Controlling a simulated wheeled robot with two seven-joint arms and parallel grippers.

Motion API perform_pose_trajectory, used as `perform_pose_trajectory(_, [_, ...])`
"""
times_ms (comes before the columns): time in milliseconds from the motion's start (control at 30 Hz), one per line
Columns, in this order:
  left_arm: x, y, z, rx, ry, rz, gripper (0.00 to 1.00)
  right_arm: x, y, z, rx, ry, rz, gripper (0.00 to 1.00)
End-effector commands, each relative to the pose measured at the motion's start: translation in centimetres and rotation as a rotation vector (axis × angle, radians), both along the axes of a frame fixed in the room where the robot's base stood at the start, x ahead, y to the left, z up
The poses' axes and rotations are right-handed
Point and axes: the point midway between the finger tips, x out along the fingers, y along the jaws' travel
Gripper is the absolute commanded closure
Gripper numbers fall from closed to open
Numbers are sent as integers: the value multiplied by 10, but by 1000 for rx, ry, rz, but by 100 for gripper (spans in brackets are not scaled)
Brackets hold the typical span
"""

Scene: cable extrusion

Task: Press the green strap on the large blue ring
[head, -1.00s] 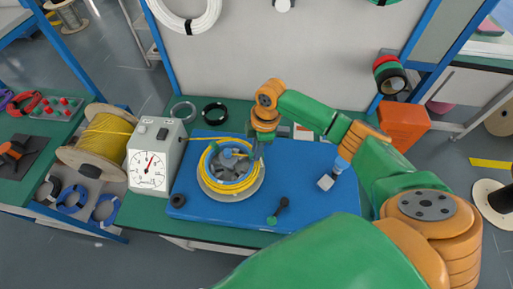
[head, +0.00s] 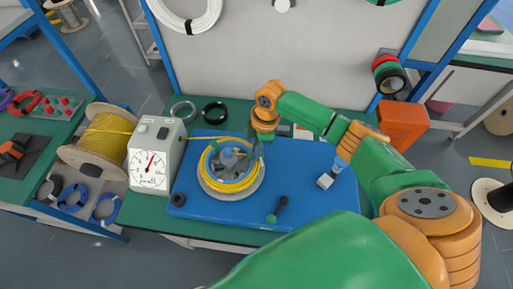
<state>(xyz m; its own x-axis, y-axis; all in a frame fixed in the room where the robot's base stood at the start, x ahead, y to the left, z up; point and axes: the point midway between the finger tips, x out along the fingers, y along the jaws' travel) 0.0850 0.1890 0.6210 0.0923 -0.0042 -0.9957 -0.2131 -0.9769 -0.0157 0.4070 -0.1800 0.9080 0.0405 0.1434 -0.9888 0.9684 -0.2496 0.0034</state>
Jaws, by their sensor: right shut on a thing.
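My right gripper (head: 258,154) points down at the far right edge of the coil. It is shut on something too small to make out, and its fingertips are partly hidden. I cannot clearly make out a green strap at this size. My left gripper is not in view.
An orange bin (head: 403,125) stands right.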

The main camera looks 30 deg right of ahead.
Motion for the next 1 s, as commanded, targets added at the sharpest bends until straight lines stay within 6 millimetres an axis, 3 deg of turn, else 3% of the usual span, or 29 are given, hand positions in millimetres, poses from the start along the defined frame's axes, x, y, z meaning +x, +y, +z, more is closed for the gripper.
perform_pose_trajectory(367, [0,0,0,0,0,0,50,-1,0,-1,0,3,0,100])
perform_pose_trajectory(400, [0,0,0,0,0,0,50,-1,0,-1,-1,3,0,71])
perform_pose_trajectory(500, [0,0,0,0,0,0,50,-1,0,-1,0,3,0,44])
perform_pose_trajectory(833, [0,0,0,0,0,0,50,-1,0,0,0,2,0,44])
perform_pose_trajectory(1000, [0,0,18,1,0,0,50,0,0,17,0,2,0,44])
